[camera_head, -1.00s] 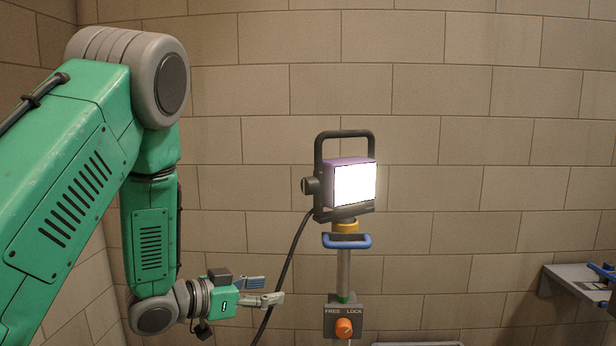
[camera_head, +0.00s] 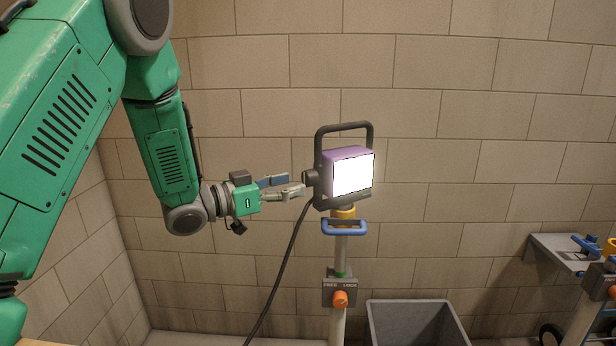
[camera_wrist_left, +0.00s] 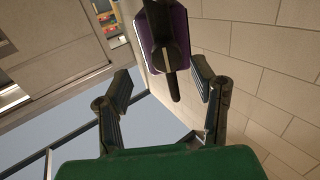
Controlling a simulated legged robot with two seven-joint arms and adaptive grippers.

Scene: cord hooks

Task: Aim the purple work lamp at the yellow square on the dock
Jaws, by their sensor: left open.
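The purple work lamp (camera_head: 348,174) stands on a post with its bright white face turned toward the right and front. It has a dark carrying handle (camera_head: 343,127) and a dark side knob (camera_head: 311,178) on its left. My left gripper (camera_head: 292,189) is open just left of that knob. In the left wrist view the lamp (camera_wrist_left: 168,35) is seen from its side. Its knob (camera_wrist_left: 173,86) shows between the spread fingers of my left gripper (camera_wrist_left: 163,84), apart from both. My right gripper and the yellow square do not show.
A black cord (camera_head: 285,262) hangs left of the post. A grey bin (camera_head: 415,323) stands right of it, a shelf (camera_head: 560,253) farther right.

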